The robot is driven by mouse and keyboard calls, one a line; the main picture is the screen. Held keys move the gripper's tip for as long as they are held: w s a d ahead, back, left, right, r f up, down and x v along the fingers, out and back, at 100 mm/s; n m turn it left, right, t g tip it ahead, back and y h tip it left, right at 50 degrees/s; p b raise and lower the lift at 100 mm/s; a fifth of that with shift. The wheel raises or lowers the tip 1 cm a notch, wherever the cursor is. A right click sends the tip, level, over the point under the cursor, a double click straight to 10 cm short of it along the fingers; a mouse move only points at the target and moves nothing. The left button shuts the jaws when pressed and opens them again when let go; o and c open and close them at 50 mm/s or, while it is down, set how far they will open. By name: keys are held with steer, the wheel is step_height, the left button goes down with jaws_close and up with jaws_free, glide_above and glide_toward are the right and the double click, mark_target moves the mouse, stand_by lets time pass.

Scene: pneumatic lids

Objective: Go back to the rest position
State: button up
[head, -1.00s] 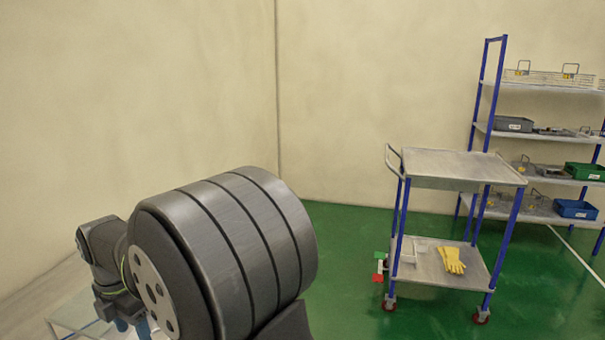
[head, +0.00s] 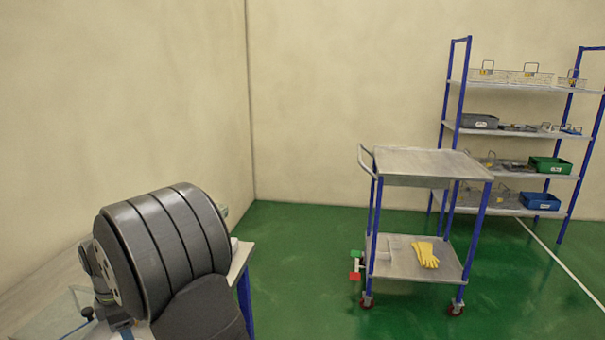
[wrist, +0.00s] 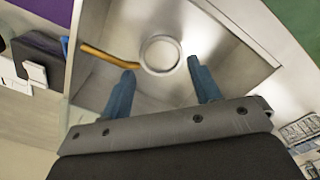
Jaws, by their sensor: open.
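My gripper (wrist: 161,70) shows in the wrist view with its two blue fingers spread apart and nothing between the tips. Beyond the fingers is a grey, walled box or tray (wrist: 105,45). A pale ring (wrist: 160,54) shows in it, just past the fingertips, and an orange-yellow rod (wrist: 108,57) lies left of the ring. I cannot tell how far the fingers are from these things. In the head view my dark grey arm fills the lower left, and the gripper is not clearly visible there.
A blue-legged trolley (head: 425,163) stands right of centre, with yellow gloves (head: 426,255) on its lower shelf. A shelf rack (head: 515,135) with bins stands behind it at right. A table edge (head: 241,262) shows beside my arm. Green floor (head: 300,265) lies clear between the table and trolley.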

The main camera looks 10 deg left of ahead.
steer(key=shift+f, duration=1)
step_height(320, 180, up, 9)
steer(key=s+d+n, duration=0.3)
steer(key=s+n, duration=0.4)
steer(key=s, duration=0.1)
steer(key=shift+s+f, duration=0.15)
steer(key=shift+s, duration=0.1)
